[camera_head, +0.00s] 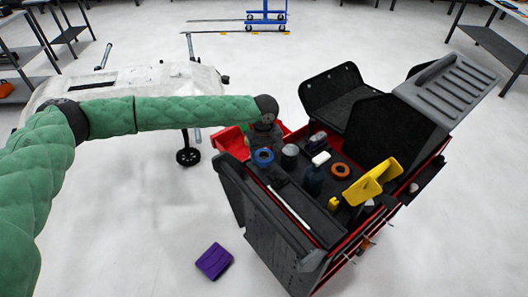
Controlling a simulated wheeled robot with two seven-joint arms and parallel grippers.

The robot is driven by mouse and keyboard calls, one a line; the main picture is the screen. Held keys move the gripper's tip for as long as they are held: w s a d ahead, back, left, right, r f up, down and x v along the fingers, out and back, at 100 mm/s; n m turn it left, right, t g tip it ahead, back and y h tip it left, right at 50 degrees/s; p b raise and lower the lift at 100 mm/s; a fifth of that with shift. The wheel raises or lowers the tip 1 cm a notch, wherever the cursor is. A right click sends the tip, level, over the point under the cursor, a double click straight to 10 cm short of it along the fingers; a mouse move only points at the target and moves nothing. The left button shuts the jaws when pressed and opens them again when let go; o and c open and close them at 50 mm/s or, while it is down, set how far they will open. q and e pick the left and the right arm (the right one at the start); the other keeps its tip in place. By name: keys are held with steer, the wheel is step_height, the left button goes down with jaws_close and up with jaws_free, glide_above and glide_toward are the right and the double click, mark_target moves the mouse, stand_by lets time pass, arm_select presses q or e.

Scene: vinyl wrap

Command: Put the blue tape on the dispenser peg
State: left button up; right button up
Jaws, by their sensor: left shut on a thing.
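The blue tape (264,157) is a small blue ring near the left rear part of the black tool cart (285,241). My left arm reaches in from the left, and my left gripper (264,147) points down over the cart with its jaws shut on the blue tape. The fingertips are small and dark, so the exact grip is hard to see. I cannot make out the dispenser peg clearly among the dark items on the cart. My right gripper is not in view.
A purple block (214,261) lies on the floor.

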arm_select(q)
steer(key=shift+f, duration=1.2)
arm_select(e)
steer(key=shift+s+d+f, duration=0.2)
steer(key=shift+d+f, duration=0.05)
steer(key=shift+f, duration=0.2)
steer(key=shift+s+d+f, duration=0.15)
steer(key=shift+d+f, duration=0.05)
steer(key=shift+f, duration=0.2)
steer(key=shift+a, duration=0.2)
